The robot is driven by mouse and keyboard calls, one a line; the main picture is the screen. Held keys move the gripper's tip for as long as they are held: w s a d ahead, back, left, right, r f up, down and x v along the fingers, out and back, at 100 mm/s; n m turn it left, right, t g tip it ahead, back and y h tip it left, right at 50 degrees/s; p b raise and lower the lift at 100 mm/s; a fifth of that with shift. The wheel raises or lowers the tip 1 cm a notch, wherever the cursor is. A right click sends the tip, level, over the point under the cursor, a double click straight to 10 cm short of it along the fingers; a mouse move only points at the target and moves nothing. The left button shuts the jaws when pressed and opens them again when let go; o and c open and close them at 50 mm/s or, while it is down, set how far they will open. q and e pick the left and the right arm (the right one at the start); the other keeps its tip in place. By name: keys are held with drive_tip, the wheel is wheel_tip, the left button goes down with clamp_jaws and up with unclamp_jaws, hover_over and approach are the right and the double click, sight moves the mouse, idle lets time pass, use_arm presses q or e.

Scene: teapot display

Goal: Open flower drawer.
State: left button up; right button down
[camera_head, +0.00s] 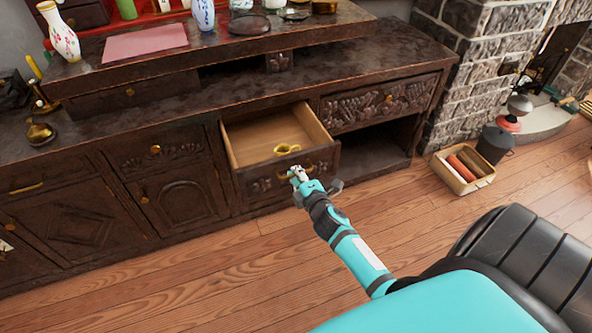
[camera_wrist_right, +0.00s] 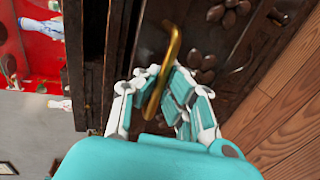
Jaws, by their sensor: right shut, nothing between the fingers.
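The flower drawer (camera_head: 262,187), with a carved dark wood front, stands pulled out of the cabinet, its pale inside showing. A small gold-coloured object (camera_head: 287,149) lies in it near the front. My right gripper (camera_head: 297,175) is at the drawer's front, at its brass handle. In the right wrist view the handle (camera_wrist_right: 173,50) runs across the fingers of my right gripper (camera_wrist_right: 168,82), which look closed around or against it. I cannot tell how firmly they touch. The carved flowers (camera_wrist_right: 228,12) show behind. My left gripper is not in view.
The dark cabinet (camera_head: 185,115) has a second carved drawer (camera_head: 380,103) to the right, shut, above an open shelf. A wooden crate (camera_head: 440,170) with rolls and a dark bucket (camera_head: 495,143) stand on the floor at right. The wooden floor (camera_head: 200,270) in front is clear.

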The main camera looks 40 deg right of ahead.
drive_tip(key=shift+s, duration=0.15)
drive_tip(key=c, duration=1.4)
unclamp_jaws()
drive_tip(key=v, duration=1.2)
